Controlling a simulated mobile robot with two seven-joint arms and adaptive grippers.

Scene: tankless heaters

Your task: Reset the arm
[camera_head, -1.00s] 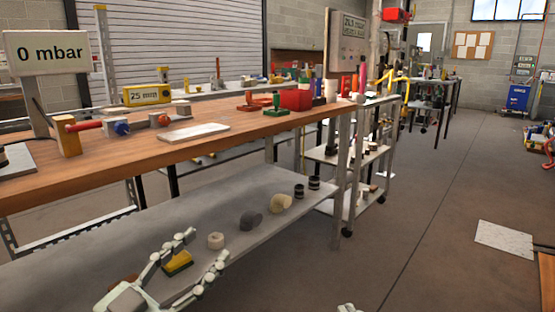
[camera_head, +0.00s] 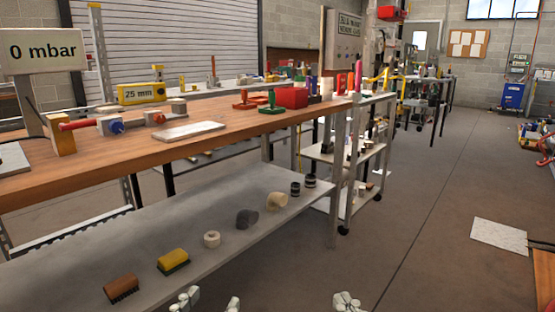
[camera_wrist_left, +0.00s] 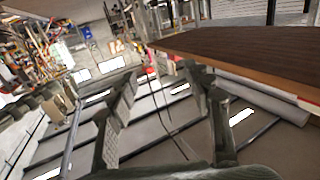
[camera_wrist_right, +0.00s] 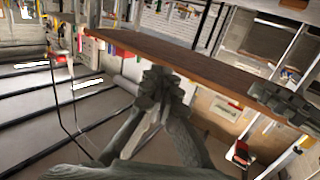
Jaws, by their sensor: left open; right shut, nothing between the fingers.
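My left gripper (camera_head: 208,302) shows only its fingertips at the bottom edge of the head view, in front of the lower shelf. In the left wrist view its fingers (camera_wrist_left: 168,95) are spread apart with nothing between them. My right gripper (camera_head: 346,301) shows just its tip at the bottom edge of the head view, over the floor. In the right wrist view its fingers (camera_wrist_right: 162,85) meet at the tips and hold nothing. Most of both arms is out of the head view.
A wooden workbench (camera_head: 100,165) runs along the left. Its grey lower shelf (camera_head: 120,245) carries a brown brush (camera_head: 121,288), a yellow sponge (camera_head: 173,261), a pale roll (camera_head: 212,239) and other small parts. The floor (camera_head: 400,240) to the right is clear around a pale floor plate (camera_head: 499,235).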

